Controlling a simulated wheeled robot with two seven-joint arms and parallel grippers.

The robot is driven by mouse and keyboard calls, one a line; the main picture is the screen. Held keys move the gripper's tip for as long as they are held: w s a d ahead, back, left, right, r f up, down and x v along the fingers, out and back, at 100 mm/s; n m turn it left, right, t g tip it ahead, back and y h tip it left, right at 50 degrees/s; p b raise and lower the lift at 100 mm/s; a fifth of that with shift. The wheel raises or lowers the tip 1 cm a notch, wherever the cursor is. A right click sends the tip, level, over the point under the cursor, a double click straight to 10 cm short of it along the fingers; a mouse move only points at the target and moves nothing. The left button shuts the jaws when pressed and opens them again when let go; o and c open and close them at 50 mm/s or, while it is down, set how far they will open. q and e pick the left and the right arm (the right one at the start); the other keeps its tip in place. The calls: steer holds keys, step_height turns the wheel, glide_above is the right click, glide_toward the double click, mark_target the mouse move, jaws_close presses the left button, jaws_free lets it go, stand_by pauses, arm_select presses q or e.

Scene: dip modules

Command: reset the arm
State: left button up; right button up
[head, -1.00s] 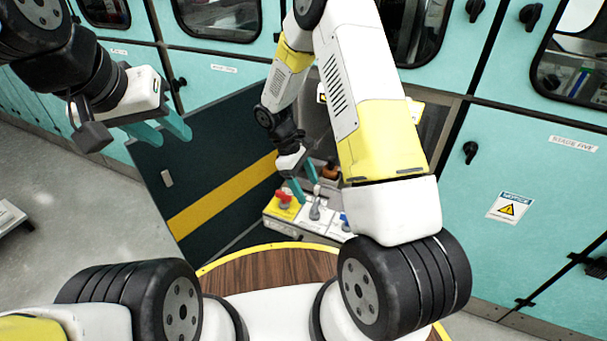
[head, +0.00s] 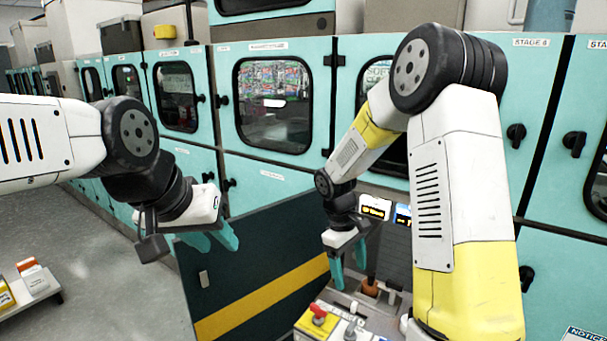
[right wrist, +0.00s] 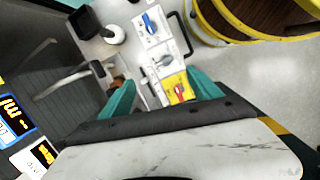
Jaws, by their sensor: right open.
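My right gripper (head: 350,263) is open and empty, pointing down above the switch box, clear of its switches. In the right wrist view its two teal fingers (right wrist: 163,95) stand wide apart. The red switch (head: 318,315) sits on a yellow plate and also shows in the right wrist view (right wrist: 179,91). A grey-handled switch (right wrist: 163,61) and a blue switch (right wrist: 149,23) sit on white plates in line with it. My left gripper (head: 212,240) is at the left, its teal fingers apart with nothing between them, in front of the dark panel.
A dark panel with a yellow stripe (head: 265,300) stands open beside the switch box. Teal cabinets (head: 270,165) line the back. Small lit displays (head: 375,210) are behind my right arm. A low platform with boxes (head: 40,290) stands on the floor at left.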

steer(key=s+d+r+m+t+y, duration=0.1)
steer(key=s+r+m+t+y, duration=0.3)
steer(key=s+r, duration=1.4)
step_height(320, 180, up, 4)
steer(key=m+t, duration=0.3)
steer(key=m, duration=0.1)
steer(key=shift+d+f, duration=0.15)
steer(key=shift+d, duration=0.25)
